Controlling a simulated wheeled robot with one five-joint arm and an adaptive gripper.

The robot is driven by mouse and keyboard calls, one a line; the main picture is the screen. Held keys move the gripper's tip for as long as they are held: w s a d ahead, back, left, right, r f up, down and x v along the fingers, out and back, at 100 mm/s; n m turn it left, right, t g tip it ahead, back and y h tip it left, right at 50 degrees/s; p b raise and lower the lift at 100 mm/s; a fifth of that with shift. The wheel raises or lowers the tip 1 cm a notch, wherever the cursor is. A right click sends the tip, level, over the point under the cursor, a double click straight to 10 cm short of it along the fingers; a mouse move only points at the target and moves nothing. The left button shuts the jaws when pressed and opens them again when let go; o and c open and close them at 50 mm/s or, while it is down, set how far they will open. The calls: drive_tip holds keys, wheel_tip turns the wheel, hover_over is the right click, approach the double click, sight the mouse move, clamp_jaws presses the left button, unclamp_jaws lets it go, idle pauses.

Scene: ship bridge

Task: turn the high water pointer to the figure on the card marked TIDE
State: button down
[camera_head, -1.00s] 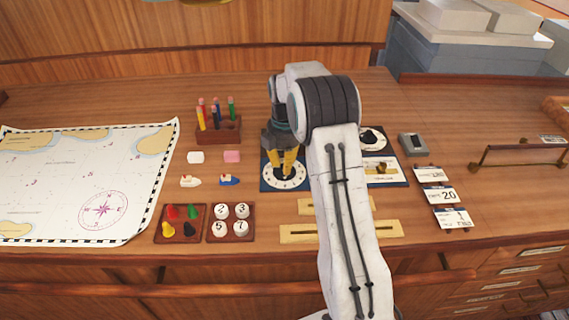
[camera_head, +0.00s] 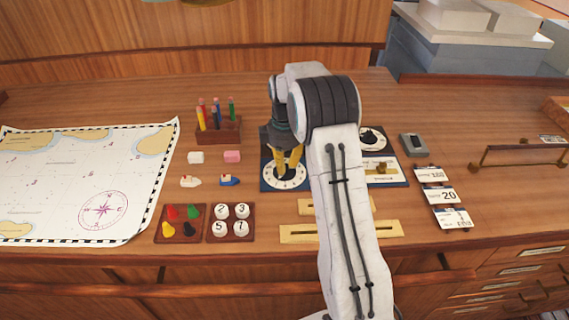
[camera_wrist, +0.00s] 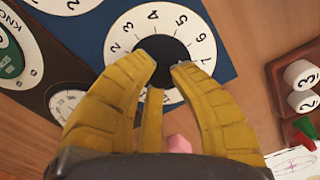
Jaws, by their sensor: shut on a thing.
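The white numbered dial (camera_head: 284,184) sits on a dark blue board (camera_head: 266,160), and also shows in the wrist view (camera_wrist: 191,19). At its centre is a round black knob (camera_wrist: 168,47), with figures such as 2 to 7 around it. My gripper (camera_head: 287,165) is over this dial, yellow fingers down. In the wrist view its fingertips (camera_wrist: 163,62) are shut on the black knob from both sides. The pointer's tip is hidden, so I cannot tell its figure. I cannot make out the word TIDE.
A second dial (camera_head: 383,140) and a grey box (camera_head: 413,145) stand right of my arm. Pencil rack (camera_head: 218,132), game-piece tray (camera_head: 181,223), number-disc tray (camera_head: 231,222) and chart (camera_head: 75,180) lie left. A brass slider plate (camera_head: 300,234) lies in front.

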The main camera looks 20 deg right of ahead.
drive_tip(key=m, duration=0.5)
drive_tip(key=shift+s+f, duration=0.15)
drive_tip(key=shift+m, duration=0.3)
idle(0.3)
drive_tip(key=c, duration=1.1)
unclamp_jaws()
drive_tip(key=shift+r, duration=0.25)
wheel_tip(320, 180, up, 12)
drive_tip(key=shift+f, duration=0.15)
